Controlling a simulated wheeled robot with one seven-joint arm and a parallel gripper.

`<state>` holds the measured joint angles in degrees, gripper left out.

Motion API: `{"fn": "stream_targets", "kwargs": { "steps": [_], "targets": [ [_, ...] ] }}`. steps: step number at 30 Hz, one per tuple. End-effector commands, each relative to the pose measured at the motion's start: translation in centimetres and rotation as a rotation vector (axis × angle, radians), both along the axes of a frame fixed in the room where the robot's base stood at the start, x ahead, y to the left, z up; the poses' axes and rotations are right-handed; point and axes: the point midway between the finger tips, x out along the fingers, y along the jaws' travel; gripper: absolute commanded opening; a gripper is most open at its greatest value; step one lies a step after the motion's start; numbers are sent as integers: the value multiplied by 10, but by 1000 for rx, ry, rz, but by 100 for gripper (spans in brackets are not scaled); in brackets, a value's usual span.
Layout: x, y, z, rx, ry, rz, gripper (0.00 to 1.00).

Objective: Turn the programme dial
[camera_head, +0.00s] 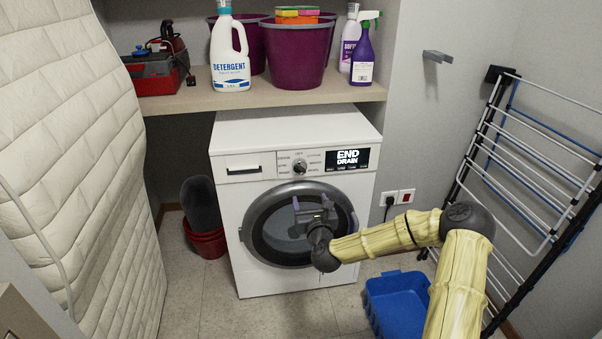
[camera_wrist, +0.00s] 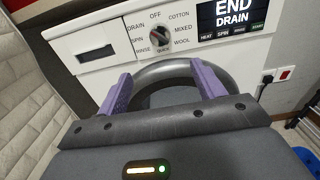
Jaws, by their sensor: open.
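The programme dial (camera_head: 299,166) is a small round knob on the white washing machine's (camera_head: 230,220) front panel, left of the display. It also shows in the wrist view (camera_wrist: 159,36), ringed by labels such as OFF, COTTON, WOOL, SPIN and DRAIN. A red mark shows on it, but I cannot tell its exact pointing. The display (camera_head: 347,159) reads "END DRAIN". My gripper (camera_head: 314,205) is in front of the round door, below the dial. Its two purple fingers are spread and empty in the wrist view (camera_wrist: 160,72), apart from the dial.
A shelf (camera_head: 290,96) above the washer holds detergent (camera_head: 229,60), purple buckets (camera_head: 296,55) and a red toolbox (camera_head: 153,78). A mattress (camera_head: 75,150) stands left, a drying rack (camera_head: 530,170) right. A blue crate (camera_head: 397,303) lies on the floor front right.

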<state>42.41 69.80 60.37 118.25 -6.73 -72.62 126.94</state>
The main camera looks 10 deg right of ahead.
Motion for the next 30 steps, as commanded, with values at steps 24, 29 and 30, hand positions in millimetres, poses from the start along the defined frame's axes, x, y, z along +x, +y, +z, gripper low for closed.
{"fn": "stream_targets", "kwargs": {
  "steps": [24,29,30],
  "targets": [
    [108,1,-1,-1,0,0,68],
    [128,1,-1,-2,0,0,68],
    [132,0,-1,-2,-1,0,68]
  ]
}}
